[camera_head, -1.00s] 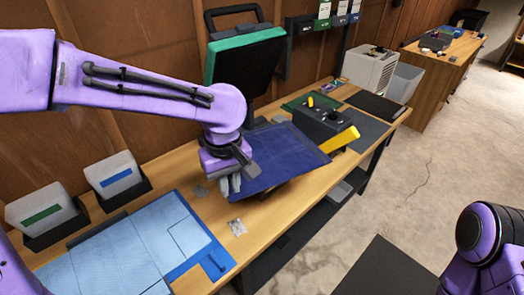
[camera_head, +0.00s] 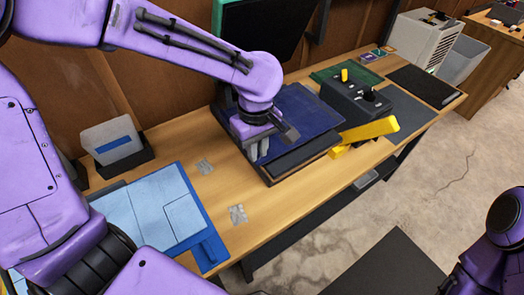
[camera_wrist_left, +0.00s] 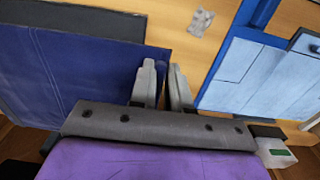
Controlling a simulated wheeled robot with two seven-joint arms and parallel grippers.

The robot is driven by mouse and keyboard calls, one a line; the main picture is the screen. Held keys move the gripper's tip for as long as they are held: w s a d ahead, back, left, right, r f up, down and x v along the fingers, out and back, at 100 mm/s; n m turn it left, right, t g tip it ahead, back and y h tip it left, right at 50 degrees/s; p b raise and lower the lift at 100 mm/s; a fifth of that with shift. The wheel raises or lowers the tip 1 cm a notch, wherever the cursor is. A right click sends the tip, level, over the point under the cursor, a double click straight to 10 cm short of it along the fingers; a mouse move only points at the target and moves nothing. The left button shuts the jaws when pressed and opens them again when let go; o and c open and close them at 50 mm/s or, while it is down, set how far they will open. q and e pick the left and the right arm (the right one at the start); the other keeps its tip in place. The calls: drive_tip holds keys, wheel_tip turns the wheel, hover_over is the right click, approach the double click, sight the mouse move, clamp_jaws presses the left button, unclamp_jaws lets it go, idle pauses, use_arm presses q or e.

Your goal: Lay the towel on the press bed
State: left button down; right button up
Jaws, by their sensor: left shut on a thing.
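The towel (camera_head: 306,112) is a dark blue sheet, spread mostly flat over the black press bed (camera_head: 302,156), whose front edge shows below it. The raised press lid (camera_head: 262,40) with a green edge stands behind. My left gripper (camera_head: 259,150) is at the towel's left edge, low by the bed, shut on that edge. In the left wrist view the towel (camera_wrist_left: 75,70) fills the left side and its edge reaches the finger tips (camera_wrist_left: 163,75). Whether the towel touches the bed everywhere is hidden. My right gripper is out of view; only part of its arm shows at lower right.
A black control box (camera_head: 355,98) and a yellow handle (camera_head: 370,129) stand right of the bed. Light blue folded cloth panels (camera_head: 150,210) lie on a blue board at left. A bin with a blue label (camera_head: 112,140) sits behind.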

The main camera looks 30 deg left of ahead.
use_arm(q)
drive_tip(key=f, duration=0.5)
drive_tip(key=shift+w+a, duration=0.15)
drive_tip(key=shift+a, duration=0.2)
drive_tip(key=shift+w, duration=0.1)
drive_tip(key=shift+s+d, duration=0.2)
drive_tip(key=shift+s, duration=0.1)
drive_tip(key=c, duration=1.3)
unclamp_jaws()
drive_tip(key=shift+c, duration=0.2)
drive_tip(key=shift+o, duration=1.2)
drive_tip(key=shift+w+a+f, duration=0.1)
drive_tip(key=shift+w, duration=0.05)
